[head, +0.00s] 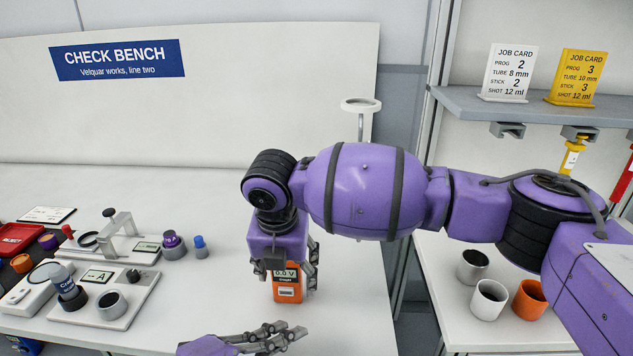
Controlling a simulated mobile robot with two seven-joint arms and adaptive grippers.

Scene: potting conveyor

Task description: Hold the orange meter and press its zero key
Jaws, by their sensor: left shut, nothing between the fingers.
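The orange meter (288,292) is at the right part of the bench, upright, its small display reading about 0.0 V. My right gripper (288,265) reaches down from above with its fingers on both sides of the meter and is shut on it. The gripper covers the meter's upper part. Whether its base touches the bench is hard to tell. My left gripper (282,333) is low in the picture, just in front of and below the meter, shut and empty, apart from the meter. I cannot make out the zero key.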

